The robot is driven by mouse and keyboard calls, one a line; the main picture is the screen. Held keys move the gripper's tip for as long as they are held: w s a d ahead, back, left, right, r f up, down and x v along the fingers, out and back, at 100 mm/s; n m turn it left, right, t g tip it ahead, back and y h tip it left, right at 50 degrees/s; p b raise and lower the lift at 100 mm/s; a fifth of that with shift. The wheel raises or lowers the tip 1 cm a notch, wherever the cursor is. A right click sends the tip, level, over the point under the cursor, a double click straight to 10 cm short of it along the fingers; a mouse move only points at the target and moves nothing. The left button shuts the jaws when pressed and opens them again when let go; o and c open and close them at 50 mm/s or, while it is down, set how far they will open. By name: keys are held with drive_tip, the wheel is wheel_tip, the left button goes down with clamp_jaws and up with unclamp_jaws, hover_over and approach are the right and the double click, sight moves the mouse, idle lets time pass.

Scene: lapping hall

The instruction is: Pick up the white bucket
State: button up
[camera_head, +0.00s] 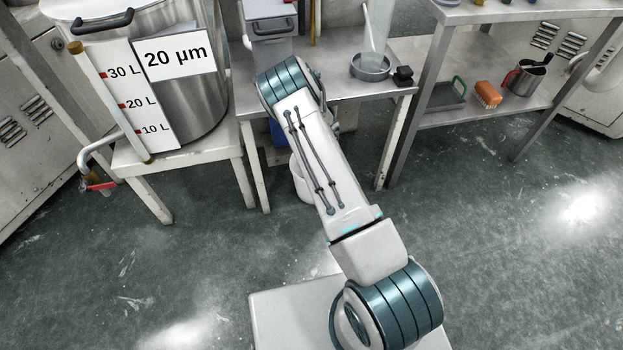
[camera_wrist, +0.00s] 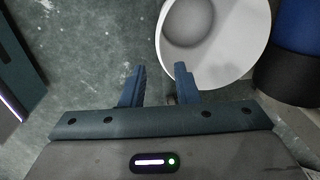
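The white bucket (camera_head: 301,182) stands on the floor under the middle table, partly hidden behind my arm in the head view. In the wrist view the bucket (camera_wrist: 232,62) is seen from above at the top right, its mouth open and its top edge cut off by the frame. My gripper (camera_wrist: 158,82) is open, with its two dark blue fingers apart. The right fingertip overlaps the bucket's lower-left side in the picture; I cannot tell whether it touches. The left finger is over bare floor. In the head view my gripper is hidden behind my arm.
A blue thing with a black lower part (camera_wrist: 296,70) stands close to the bucket's right. The middle table (camera_head: 345,85) is above the bucket, its legs at either side. A steel tank (camera_head: 200,95) stands on a stand at left. Open floor (camera_head: 480,240) lies at right.

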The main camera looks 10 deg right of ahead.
drive_tip(key=f+b, duration=0.1)
drive_tip(key=f, duration=0.3)
drive_tip(key=w+f+b, duration=0.1)
drive_tip(key=f+b, duration=0.1)
drive_tip(key=f, duration=0.2)
drive_tip(key=f+b, duration=0.1)
drive_tip(key=f, duration=0.4)
drive_tip(key=shift+w, duration=0.2)
drive_tip(key=shift+r, duration=0.1)
clamp_jaws()
idle(0.9)
